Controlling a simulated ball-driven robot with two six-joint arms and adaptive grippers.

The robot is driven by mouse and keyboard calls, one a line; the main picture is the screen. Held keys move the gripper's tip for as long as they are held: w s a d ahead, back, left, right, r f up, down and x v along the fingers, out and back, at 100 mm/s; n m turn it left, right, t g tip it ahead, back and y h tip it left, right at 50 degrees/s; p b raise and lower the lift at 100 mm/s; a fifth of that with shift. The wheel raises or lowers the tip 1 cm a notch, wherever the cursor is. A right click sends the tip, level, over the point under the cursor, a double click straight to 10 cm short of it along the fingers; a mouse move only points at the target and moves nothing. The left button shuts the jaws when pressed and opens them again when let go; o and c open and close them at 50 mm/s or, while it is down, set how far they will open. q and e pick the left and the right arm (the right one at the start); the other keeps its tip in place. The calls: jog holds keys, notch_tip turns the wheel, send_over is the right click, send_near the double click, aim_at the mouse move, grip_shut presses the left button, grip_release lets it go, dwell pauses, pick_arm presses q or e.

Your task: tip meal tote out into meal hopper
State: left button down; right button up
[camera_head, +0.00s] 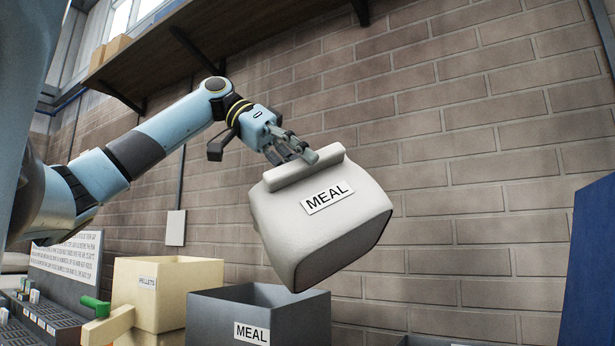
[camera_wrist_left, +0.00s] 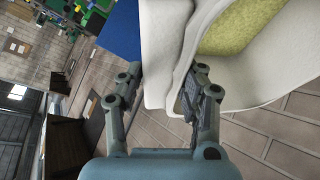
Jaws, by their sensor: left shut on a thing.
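The meal tote (camera_head: 340,232) is a cream-white container with a MEAL label, held in the air and tilted in the head view. My left gripper (camera_head: 291,150) is shut on its top edge bar. In the left wrist view the tote (camera_wrist_left: 285,90) fills the right side, with yellow-green meal (camera_wrist_left: 235,27) visible inside. The left gripper's fingers (camera_wrist_left: 168,98) show on either side of the tote's pale edge. The meal hopper (camera_head: 215,309) is a grey open-topped box labelled MEAL, below and slightly left of the tote. Its inside is mostly hidden. My right gripper is not seen.
A cream box labelled PELLETS (camera_head: 165,285) stands left of the hopper, with a green-tipped handle (camera_head: 96,306) beside it. A control panel (camera_head: 50,318) is at the far left. A brick wall (camera_head: 480,130) and a wooden shelf (camera_head: 230,35) are behind. A blue panel (camera_head: 593,270) stands at right.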

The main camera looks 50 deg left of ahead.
pick_arm(q)
jog(key=shift+s+a+r+n+t+h+b, duration=0.2)
jog(key=shift+a+h+b, duration=0.35)
jog(key=shift+b, duration=0.35)
jog(key=shift+s+a+r+n+t+h+b, duration=0.1)
jog(key=shift+s+a+r+t+h+b, duration=0.1)
jog(key=shift+a+h+b, duration=0.4)
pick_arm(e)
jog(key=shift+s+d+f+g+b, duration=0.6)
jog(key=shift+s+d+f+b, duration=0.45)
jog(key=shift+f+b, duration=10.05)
pick_arm(q)
jog(key=s+a+f+n+t+h+b, duration=0.2)
jog(key=a+t+h, duration=0.1)
jog(key=a, duration=0.5)
jog(key=s+a+f+n+t+h+b, duration=0.2)
jog(key=a+t, duration=0.3)
jog(key=a, duration=0.3)
jog(key=s+a+f+n+t+h+b, duration=0.3)
jog(key=s+a+n+t+h, duration=0.1)
jog(key=a, duration=0.5)
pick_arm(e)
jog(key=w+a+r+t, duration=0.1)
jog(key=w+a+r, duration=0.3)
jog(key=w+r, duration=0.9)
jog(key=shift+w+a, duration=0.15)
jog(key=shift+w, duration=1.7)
